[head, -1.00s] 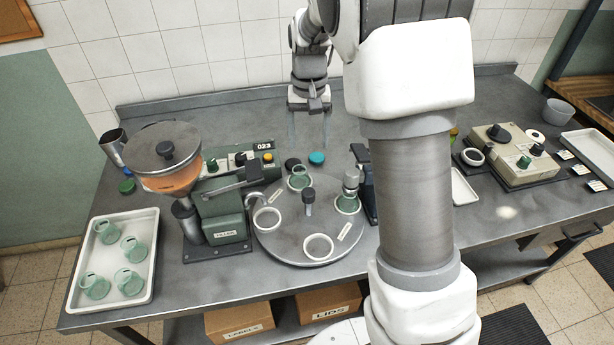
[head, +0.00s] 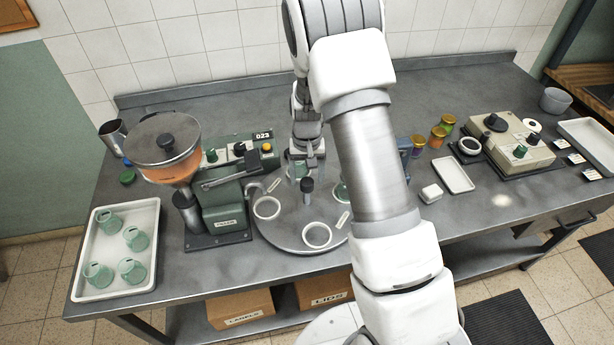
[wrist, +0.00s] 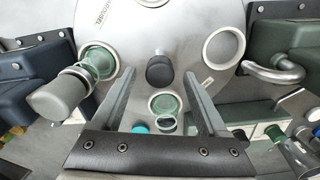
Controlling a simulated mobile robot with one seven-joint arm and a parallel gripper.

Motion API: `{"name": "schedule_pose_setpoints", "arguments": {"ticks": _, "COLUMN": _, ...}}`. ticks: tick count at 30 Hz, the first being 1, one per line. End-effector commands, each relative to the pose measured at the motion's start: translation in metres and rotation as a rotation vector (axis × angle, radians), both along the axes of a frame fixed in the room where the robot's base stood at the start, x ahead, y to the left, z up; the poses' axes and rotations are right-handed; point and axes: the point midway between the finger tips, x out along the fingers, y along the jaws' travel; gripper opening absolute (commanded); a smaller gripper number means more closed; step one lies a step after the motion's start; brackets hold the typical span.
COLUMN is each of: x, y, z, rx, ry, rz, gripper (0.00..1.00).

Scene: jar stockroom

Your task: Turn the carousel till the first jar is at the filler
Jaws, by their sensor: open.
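The carousel (head: 283,230) is a round grey plate with a dark centre knob (head: 307,186) and white-rimmed seats. Its front seat (head: 317,235) and left seat (head: 267,207), near the filler, look empty. One green glass jar (wrist: 165,103) is in the back seat. Another (wrist: 100,58) is in the right seat, below a grey-capped head (wrist: 58,95). The green filler (head: 222,195) has an orange hopper, and its bent spout (wrist: 275,70) reaches over the plate's edge. My gripper (wrist: 160,78) is open above the back of the carousel. In the wrist view its fingers flank the back jar, with the knob beyond; contact cannot be told.
A white tray (head: 81,240) with several green jars stands left of the filler. Lidded small jars (head: 438,137), an empty tray (head: 453,174) and a beige control box (head: 513,146) stand to the right.

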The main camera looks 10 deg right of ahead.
Motion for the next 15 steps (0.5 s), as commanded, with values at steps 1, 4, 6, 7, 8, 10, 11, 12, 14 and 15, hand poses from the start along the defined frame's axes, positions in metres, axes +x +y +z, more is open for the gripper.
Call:
{"name": "schedule_pose_setpoints", "arguments": {"ticks": 1, "x": -0.0001, "y": -0.0002, "z": -0.0037, "rx": 0.000, "ry": 0.001, "rz": -0.001, "gripper": 0.77}}
{"name": "schedule_pose_setpoints", "arguments": {"ticks": 4, "x": 0.0000, "y": -0.0002, "z": -0.0077, "rx": 0.000, "ry": 0.000, "rz": -0.001, "gripper": 0.77}}
{"name": "schedule_pose_setpoints", "arguments": {"ticks": 6, "x": 0.0001, "y": -0.0001, "z": -0.0087, "rx": 0.000, "ry": 0.000, "rz": -0.001, "gripper": 0.77}}
{"name": "schedule_pose_setpoints", "arguments": {"ticks": 7, "x": 0.0001, "y": -0.0001, "z": -0.0089, "rx": 0.000, "ry": 0.000, "rz": -0.001, "gripper": 0.77}}
{"name": "schedule_pose_setpoints", "arguments": {"ticks": 8, "x": 0.0001, "y": -0.0001, "z": -0.0090, "rx": 0.000, "ry": -0.001, "rz": -0.001, "gripper": 0.77}}
{"name": "schedule_pose_setpoints", "arguments": {"ticks": 10, "x": 0.0002, "y": -0.0001, "z": -0.0089, "rx": 0.000, "ry": -0.001, "rz": -0.001, "gripper": 0.77}}
{"name": "schedule_pose_setpoints", "arguments": {"ticks": 11, "x": 0.0002, "y": -0.0001, "z": -0.0089, "rx": 0.000, "ry": -0.001, "rz": -0.001, "gripper": 0.77}}
{"name": "schedule_pose_setpoints", "arguments": {"ticks": 12, "x": 0.0002, "y": -0.0001, "z": -0.0088, "rx": 0.000, "ry": -0.001, "rz": -0.001, "gripper": 0.77}}
{"name": "schedule_pose_setpoints", "arguments": {"ticks": 14, "x": 0.0002, "y": -0.0001, "z": -0.0088, "rx": 0.000, "ry": -0.001, "rz": -0.001, "gripper": 0.69}}
{"name": "schedule_pose_setpoints", "arguments": {"ticks": 15, "x": 0.0002, "y": -0.0001, "z": -0.0087, "rx": 0.000, "ry": -0.001, "rz": -0.001, "gripper": 0.62}}
